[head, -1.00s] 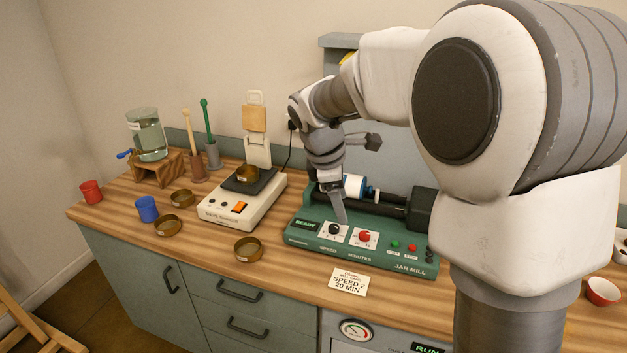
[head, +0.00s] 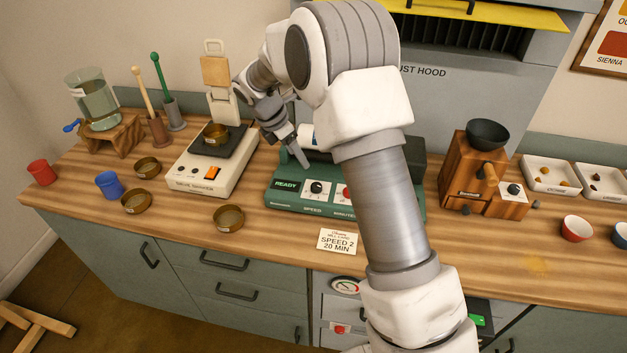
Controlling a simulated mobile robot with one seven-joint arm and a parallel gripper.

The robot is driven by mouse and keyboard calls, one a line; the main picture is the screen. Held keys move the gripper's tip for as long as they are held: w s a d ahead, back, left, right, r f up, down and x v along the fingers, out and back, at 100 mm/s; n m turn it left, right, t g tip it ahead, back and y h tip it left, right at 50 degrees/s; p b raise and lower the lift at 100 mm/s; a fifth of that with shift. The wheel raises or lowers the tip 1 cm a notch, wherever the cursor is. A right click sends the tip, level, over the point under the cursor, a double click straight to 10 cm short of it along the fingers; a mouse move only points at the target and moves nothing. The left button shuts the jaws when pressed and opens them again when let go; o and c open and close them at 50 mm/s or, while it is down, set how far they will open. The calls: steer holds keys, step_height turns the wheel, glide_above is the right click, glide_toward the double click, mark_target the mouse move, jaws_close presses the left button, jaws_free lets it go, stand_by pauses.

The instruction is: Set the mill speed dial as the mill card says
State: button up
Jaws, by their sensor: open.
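The green jar mill (head: 285,203) stands on the wooden counter with a lit READY display. Its black speed dial (head: 316,187) sits on a white plate; the pointer setting is too small to read. The red minutes dial (head: 347,193) is partly hidden by my arm. The mill card (head: 339,241) lies flat in front of the mill and reads SPEED 2, 20 MIN. My gripper (head: 302,162) is open and empty, pointing down just behind and left of the speed dial, apart from it. The mill's right part and its buttons are hidden behind my arm.
A wooden grinder (head: 468,170) stands to the right. Red (head: 577,228) and blue cups are at the right. The counter in front of the card is clear.

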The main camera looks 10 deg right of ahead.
mark_target(316, 185)
steer(key=p+x, duration=0.1)
steer(key=x, duration=1.3)
steer(key=shift+f, duration=0.15)
jaws_close()
